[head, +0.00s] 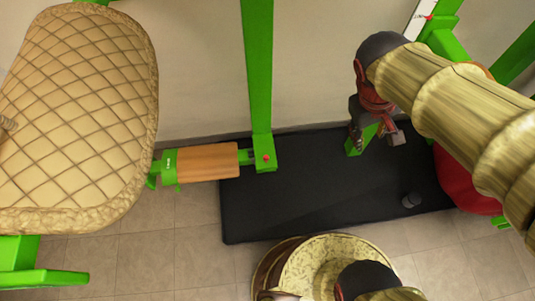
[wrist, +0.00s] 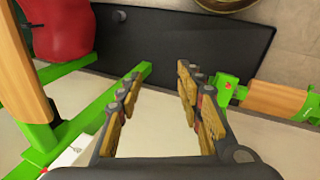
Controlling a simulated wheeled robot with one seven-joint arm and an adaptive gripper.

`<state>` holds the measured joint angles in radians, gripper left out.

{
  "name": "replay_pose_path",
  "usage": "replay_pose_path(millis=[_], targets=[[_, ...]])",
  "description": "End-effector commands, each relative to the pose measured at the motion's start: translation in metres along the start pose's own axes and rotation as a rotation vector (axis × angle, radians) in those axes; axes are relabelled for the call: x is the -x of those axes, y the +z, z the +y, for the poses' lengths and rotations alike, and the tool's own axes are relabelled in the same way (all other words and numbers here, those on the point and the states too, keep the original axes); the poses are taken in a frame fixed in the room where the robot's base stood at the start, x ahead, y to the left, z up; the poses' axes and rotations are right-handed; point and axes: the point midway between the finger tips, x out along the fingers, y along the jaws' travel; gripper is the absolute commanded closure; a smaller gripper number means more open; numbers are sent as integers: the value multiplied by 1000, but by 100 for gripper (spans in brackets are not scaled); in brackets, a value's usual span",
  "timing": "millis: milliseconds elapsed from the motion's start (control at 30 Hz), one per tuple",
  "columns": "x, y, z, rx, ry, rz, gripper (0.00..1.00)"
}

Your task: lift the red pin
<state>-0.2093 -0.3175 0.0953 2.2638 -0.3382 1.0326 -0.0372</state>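Two small red pieces could be the red pin, and I cannot tell which one is. One red piece (head: 266,158) sits on the green foot of an upright post; it also shows at the right of the wrist view (wrist: 228,86). Another red piece (head: 429,17) is on a white strip (head: 420,20) at the upper right; a red spot at the lower left of the wrist view (wrist: 43,169) may be the same one. My gripper (head: 376,138) is above the black mat, apart from both. Its fingers (wrist: 158,82) are spread with nothing between them.
A quilted tan saddle (head: 80,110) fills the left. A wooden block (head: 208,160) on a green bar is beside the post (head: 258,70). The black mat (head: 310,195) is mostly bare, with a small grey piece (head: 411,200). A red rounded object (head: 462,185) stands right.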

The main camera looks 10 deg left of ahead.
Motion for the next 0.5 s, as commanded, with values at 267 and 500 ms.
replay_pose_path(millis=[267,500], targets=[[-43,-63,-4,349,165,-230,63],[-87,-121,-23,653,340,-393,63]])
